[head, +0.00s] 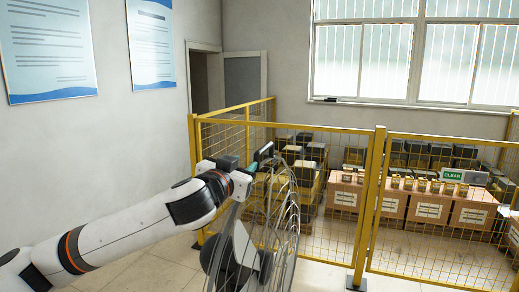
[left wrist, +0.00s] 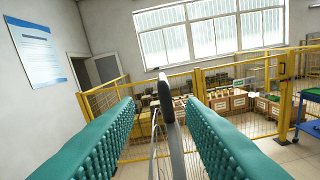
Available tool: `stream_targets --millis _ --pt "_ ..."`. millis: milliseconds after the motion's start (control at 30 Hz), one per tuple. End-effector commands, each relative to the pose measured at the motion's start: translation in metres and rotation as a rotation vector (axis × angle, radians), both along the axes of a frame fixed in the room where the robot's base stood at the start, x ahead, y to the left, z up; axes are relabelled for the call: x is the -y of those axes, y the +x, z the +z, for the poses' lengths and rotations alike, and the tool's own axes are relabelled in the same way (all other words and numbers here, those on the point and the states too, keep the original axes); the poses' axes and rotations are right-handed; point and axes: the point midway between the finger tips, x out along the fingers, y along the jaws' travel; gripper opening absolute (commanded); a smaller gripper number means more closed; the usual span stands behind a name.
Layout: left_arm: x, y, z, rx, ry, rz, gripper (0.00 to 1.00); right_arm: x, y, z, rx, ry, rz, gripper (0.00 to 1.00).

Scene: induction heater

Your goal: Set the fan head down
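The fan head (head: 283,215) shows in the head view as a round wire cage with a white and dark middle, tilted and seen nearly edge-on. My left gripper (head: 264,153) is at the top of its cage. In the left wrist view, the two green finger pads of my left gripper (left wrist: 161,103) stand apart. A thin grey, dark-tipped part of the fan head (left wrist: 174,130) stands between them, with gaps visible on both sides. What bears the fan head from below is out of view. My right gripper is not in view.
A yellow mesh fence (head: 330,210) stands behind the fan head. Behind it are cardboard boxes (head: 429,207) and a green CLEAR sign (head: 452,175). A blue and green cart (left wrist: 309,115) stands at the right in the left wrist view. Tiled floor (head: 320,277) shows before the fence.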

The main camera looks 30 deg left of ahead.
Motion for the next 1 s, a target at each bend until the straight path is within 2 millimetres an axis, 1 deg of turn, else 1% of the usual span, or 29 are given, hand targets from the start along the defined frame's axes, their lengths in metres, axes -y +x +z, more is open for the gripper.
stream_targets --millis 67,167,233,333,467,600,733,867,1000 --pt "-0.002 0.008 0.003 0.0 -0.002 0.0 0.36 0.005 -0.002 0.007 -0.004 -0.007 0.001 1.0" --pt "-0.005 0.024 0.004 -0.002 -0.003 0.001 0.36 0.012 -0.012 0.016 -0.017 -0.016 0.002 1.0" --pt "-0.009 0.038 0.005 -0.002 -0.005 0.002 0.36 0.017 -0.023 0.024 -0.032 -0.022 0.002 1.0" --pt "-0.013 0.059 0.005 -0.003 -0.003 0.0 0.36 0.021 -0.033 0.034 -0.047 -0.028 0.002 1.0" --pt "-0.019 0.083 0.004 -0.001 -0.002 0.0 0.36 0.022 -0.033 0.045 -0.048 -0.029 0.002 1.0" --pt "-0.024 0.101 0.002 0.0 -0.001 0.002 0.36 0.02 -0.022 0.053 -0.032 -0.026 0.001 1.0" --pt "-0.026 0.111 0.0 -0.001 0.0 -0.001 0.36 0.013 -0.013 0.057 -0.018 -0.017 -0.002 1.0" --pt "-0.027 0.113 -0.001 -0.001 0.001 0.0 0.36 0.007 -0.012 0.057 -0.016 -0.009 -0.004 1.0" --pt "-0.027 0.113 -0.001 0.0 0.002 0.0 0.36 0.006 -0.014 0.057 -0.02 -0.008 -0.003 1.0"
